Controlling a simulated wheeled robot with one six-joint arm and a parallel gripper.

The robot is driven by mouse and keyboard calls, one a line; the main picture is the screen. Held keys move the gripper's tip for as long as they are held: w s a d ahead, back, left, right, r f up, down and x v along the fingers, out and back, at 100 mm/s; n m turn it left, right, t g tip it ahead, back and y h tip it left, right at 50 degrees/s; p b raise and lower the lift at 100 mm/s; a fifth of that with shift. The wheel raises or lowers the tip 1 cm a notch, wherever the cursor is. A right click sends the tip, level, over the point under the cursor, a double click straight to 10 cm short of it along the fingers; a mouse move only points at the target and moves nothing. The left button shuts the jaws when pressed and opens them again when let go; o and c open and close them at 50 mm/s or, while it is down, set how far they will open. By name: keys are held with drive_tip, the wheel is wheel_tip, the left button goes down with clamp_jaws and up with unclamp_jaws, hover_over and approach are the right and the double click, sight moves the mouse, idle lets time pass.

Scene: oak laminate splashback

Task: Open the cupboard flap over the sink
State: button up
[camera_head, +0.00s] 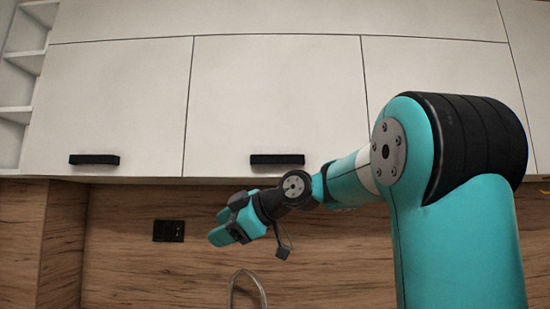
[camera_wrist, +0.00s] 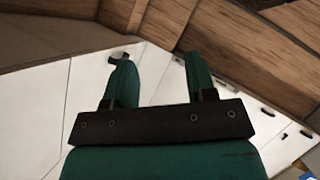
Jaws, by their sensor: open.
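The white cupboard flap (camera_head: 275,95) above the tap is closed, flush with its neighbours. Its black bar handle (camera_head: 277,160) is at its lower edge. My gripper (camera_head: 222,226) is below and left of this handle in the head view, apart from it, its fingers pointing left. In the wrist view my gripper (camera_wrist: 158,62) is open, with nothing between its two teal fingers. A dark handle-like piece (camera_wrist: 115,59) shows beside the left fingertip there; I cannot tell which flap it belongs to. The sink is out of view; only a curved tap (camera_head: 248,283) shows.
Another closed white flap (camera_head: 120,100) with a black handle (camera_head: 94,160) is to the left. Open shelves (camera_head: 22,65) stand at the far left. A black socket (camera_head: 168,231) is on the wooden splashback (camera_head: 130,275). My arm covers part of the right-hand cupboard.

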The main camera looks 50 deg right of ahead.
drive_tip(key=s+d+r+n+t+h, duration=0.2)
drive_tip(key=s+d+r+t+h, duration=0.15)
drive_tip(key=d+r, duration=0.8)
drive_tip(key=n+t+h+p, duration=0.2)
drive_tip(key=n, duration=0.2)
approach(276, 159)
drive_tip(key=w+p, duration=0.2)
drive_tip(key=w, duration=0.1)
drive_tip(key=w+p, duration=0.5)
drive_tip(key=w, duration=0.1)
drive_tip(key=shift+d+r, duration=0.3)
drive_tip(key=shift+w+f+p, duration=0.15)
drive_tip(key=shift+w+p, duration=0.2)
drive_tip(key=shift+w, duration=0.25)
clamp_jaws()
